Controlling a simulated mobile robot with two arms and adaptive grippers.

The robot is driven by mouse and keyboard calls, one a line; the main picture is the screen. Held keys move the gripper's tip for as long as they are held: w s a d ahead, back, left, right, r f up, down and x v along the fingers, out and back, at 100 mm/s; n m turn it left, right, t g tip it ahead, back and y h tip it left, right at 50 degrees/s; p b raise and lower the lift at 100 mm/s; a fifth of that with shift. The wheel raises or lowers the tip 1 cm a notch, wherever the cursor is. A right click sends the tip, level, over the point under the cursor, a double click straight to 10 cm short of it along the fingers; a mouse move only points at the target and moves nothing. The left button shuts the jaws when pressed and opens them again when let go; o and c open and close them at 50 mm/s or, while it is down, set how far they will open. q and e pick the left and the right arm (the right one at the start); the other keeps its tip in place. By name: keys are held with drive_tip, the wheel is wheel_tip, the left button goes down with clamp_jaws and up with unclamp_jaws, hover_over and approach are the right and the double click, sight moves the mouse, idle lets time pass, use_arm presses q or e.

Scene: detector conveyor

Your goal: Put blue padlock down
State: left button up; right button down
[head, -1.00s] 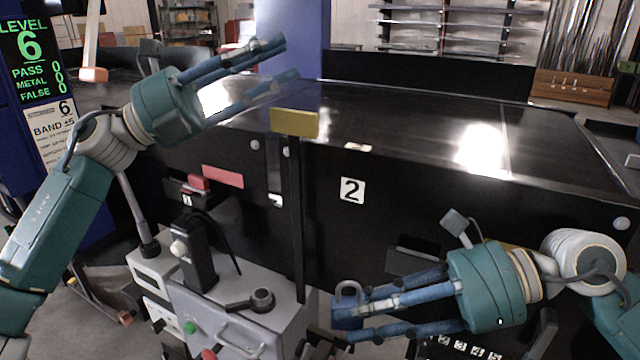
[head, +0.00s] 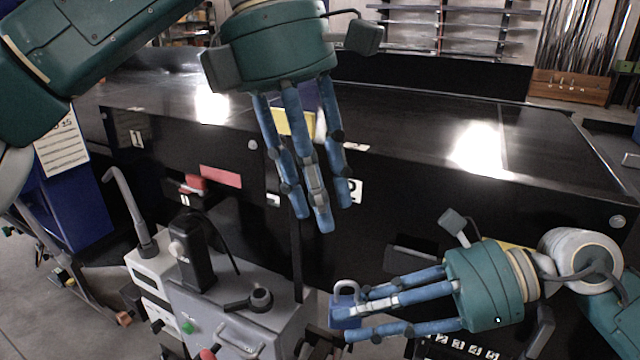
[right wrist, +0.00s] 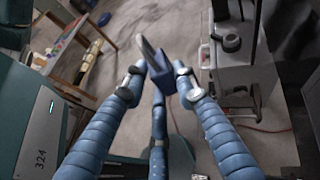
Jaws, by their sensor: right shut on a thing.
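The blue padlock (head: 344,312) with a grey shackle is at the fingertips of my right gripper (head: 352,313), low in the head view. It also shows in the right wrist view (right wrist: 153,72), held between the fingers with its shackle sticking out. My right gripper is shut on it, in the air to the right of the grey control cabinet. My left gripper (head: 315,215) points down in front of the conveyor, higher up. Its blue fingers look spread a little, with nothing seen between them; how far open is hard to tell.
A yellow plate (head: 288,122) is partly behind my left fingers.

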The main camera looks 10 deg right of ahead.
sight(342, 299)
use_arm(q)
drive_tip(key=x, duration=1.1)
drive_tip(key=shift+d+f, duration=0.1)
drive_tip(key=shift+f, duration=0.05)
clamp_jaws()
drive_tip(key=shift+s, duration=0.1)
use_arm(e)
drive_tip(key=c, duration=1.3)
unclamp_jaws()
drive_tip(key=shift+w, duration=0.1)
